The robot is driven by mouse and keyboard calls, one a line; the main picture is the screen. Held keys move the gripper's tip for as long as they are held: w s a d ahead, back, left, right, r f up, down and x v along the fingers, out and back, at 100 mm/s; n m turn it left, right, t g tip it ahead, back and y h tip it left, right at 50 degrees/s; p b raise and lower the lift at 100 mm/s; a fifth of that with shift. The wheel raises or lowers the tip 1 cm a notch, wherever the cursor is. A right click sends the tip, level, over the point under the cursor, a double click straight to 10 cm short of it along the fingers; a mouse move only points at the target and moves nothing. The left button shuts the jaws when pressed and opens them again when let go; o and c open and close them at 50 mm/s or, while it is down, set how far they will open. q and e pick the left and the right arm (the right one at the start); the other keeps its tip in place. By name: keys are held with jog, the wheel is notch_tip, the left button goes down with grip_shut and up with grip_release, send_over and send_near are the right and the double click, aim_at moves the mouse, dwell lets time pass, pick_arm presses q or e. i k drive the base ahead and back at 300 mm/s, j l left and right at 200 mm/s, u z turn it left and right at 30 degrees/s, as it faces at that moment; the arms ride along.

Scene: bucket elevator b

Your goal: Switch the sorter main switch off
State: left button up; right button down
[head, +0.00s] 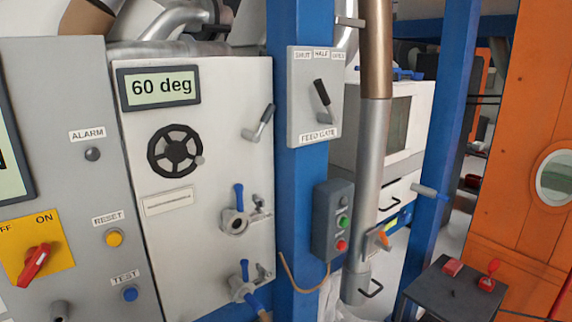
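A red rotary switch (35,264) sits on a yellow plate (62,250) at the lower left, on the front of a grey cabinet (60,120). The plate is marked ON at its upper right and OFF, partly cut by the picture edge, at its upper left. The red handle is tilted, its upper end pointing up and right toward ON. No label naming the sorter is visible beside it. Neither of my grippers is in view.
The grey cabinet also has an ALARM lamp (92,154), a yellow RESET button (114,238) and a blue TEST button (130,294). A white panel (220,120) with handwheel and valves stands to the right. A blue post (298,240) carries the FEED GATE lever (322,93) and a button box (330,220).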

aim_at(36, 256)
jog(key=u, duration=1.35)
